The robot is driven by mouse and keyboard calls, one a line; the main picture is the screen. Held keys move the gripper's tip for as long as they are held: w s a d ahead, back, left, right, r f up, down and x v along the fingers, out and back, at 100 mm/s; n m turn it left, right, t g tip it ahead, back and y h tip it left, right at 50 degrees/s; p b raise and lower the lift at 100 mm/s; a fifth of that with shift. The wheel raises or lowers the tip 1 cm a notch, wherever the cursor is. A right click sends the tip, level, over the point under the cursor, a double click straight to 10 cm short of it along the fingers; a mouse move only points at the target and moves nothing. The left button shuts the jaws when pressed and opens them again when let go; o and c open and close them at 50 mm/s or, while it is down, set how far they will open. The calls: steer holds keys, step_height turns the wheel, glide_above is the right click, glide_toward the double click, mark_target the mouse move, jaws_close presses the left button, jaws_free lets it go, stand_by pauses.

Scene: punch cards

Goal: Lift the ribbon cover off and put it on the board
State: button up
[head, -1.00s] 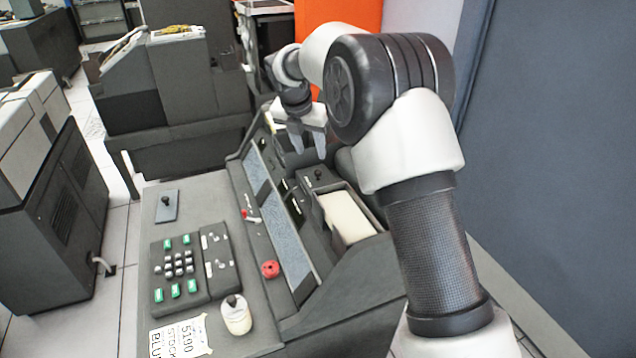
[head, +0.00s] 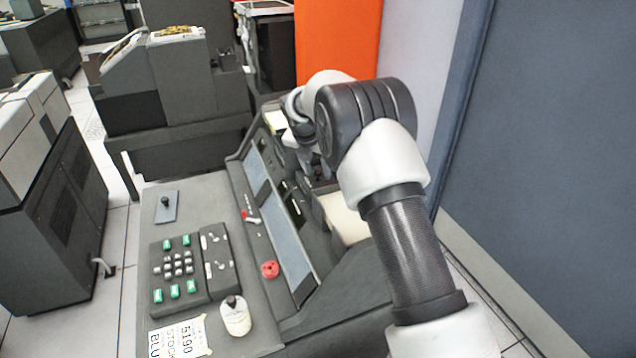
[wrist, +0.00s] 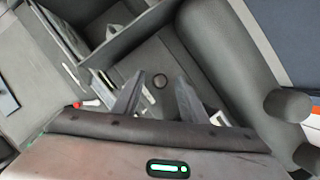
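A dark grey panel with a small round knob, which looks like the ribbon cover (wrist: 148,63), lies below my gripper in the wrist view. My gripper (wrist: 160,78) is open, its fingers on either side of the knob in the picture. I cannot tell whether they touch it. In the head view my gripper (head: 318,168) is low over the back of the machine, and my arm hides most of the cover. The flat grey desk top (head: 200,195) may be the board; no other board is clearly shown.

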steer(key=shift+c, duration=0.4)
jaws_close()
steer(key=shift+r, duration=0.15)
step_height(320, 180, up, 17)
steer(key=p, duration=0.2)
step_height(320, 180, up, 5)
steer(key=p, duration=0.6)
glide_above(317, 173)
steer(key=shift+b, duration=0.3)
